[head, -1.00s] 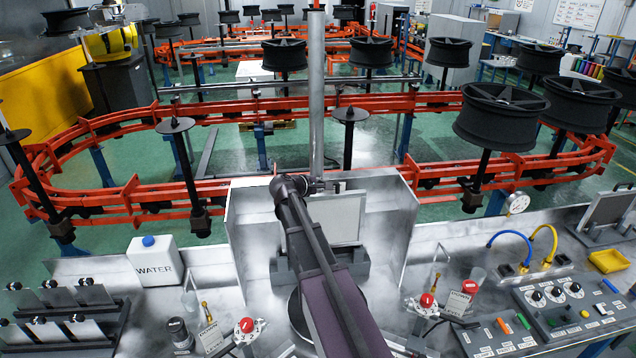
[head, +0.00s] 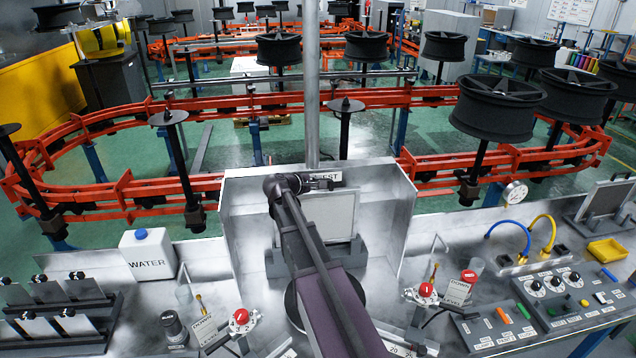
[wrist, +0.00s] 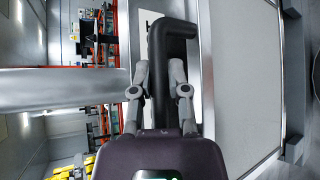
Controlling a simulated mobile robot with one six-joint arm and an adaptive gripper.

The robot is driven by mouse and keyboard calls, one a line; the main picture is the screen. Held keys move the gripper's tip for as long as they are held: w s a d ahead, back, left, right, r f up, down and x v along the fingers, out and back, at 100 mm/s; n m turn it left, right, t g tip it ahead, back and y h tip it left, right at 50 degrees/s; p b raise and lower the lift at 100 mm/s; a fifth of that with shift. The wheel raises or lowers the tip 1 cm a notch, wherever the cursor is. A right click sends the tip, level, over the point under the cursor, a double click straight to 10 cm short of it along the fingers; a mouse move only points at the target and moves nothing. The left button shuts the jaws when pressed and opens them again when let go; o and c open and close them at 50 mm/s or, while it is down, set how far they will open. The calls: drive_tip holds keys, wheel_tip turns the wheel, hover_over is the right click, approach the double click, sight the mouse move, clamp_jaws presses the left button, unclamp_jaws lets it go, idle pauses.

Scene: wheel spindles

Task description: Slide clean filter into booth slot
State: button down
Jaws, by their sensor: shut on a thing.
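The filter (head: 330,222) is a pale grey panel in a metal frame. It stands upright inside the metal booth (head: 262,200), at the back wall. My gripper (head: 318,183) is at its top edge in the head view. In the wrist view, my gripper (wrist: 159,95) is shut on a black L-shaped handle (wrist: 165,60). The handle bends toward the pale filter panel (wrist: 243,75) at the right. A dark bracket (head: 352,255) shows at the filter's lower edge. The slot itself is mostly hidden by my arm and the filter, so I cannot tell how deeply the filter sits.
A white water container (head: 148,255) is left of the booth. Red buttons (head: 240,317) and small bottles stand in front. A framed panel (head: 604,205) leans on a stand at right, near a control box (head: 565,305). Orange rails with wheels run behind the booth.

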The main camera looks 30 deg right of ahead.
sight(315, 196)
drive_tip(key=shift+f+b, duration=0.95)
drive_tip(key=shift+f, duration=0.25)
drive_tip(key=shift+f+b, duration=1.55)
idle(1.5)
drive_tip(key=c, duration=0.5)
unclamp_jaws()
drive_tip(key=shift+a, duration=0.1)
drive_tip(key=shift+c, duration=0.2)
drive_tip(key=shift+s, duration=0.1)
